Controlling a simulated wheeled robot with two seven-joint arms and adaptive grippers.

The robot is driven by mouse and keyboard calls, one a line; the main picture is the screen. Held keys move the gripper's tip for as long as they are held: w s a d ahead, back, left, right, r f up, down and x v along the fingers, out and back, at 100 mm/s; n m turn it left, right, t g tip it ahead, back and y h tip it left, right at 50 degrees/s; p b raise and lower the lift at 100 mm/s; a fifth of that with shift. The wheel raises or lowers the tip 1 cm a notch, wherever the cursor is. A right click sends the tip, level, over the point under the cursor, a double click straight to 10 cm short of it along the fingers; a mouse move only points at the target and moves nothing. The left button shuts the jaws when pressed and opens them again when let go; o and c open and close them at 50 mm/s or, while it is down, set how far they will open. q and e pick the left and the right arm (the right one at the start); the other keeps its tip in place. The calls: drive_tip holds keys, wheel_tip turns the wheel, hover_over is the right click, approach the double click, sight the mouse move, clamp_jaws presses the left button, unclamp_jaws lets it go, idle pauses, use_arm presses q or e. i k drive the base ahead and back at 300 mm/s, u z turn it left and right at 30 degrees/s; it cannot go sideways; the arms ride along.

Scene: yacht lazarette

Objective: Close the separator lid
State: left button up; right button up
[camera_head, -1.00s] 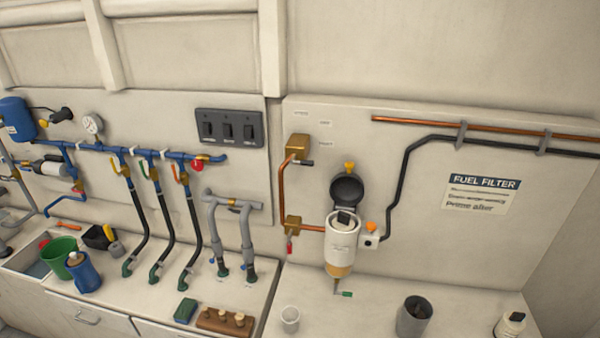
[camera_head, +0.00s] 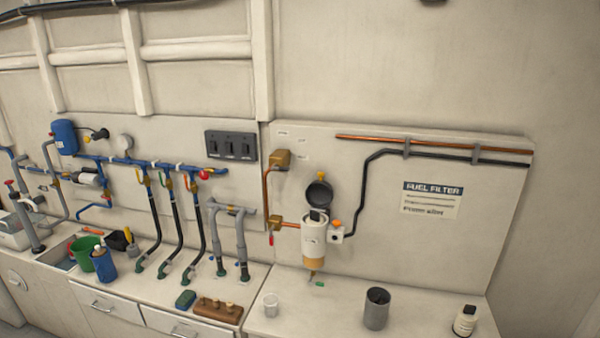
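The separator (camera_head: 313,240) is a white cylinder with an amber bowl at its bottom, mounted on the wall panel right of centre. Its dark round lid (camera_head: 319,193) stands open, tilted up above and behind the body, with its inner side facing out. A small black block-shaped part (camera_head: 315,215) shows at the top of the body. A yellow knob (camera_head: 321,176) sits at the top of the lid. Neither of my grippers is in view.
Counter space directly beneath is mostly clear.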

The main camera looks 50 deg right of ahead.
sight(319, 194)
drive_tip(key=u, duration=0.1)
drive_tip(key=i, duration=0.9)
drive_tip(key=z, duration=0.55)
drive_tip(key=i, duration=0.7)
drive_tip(key=z, duration=0.75)
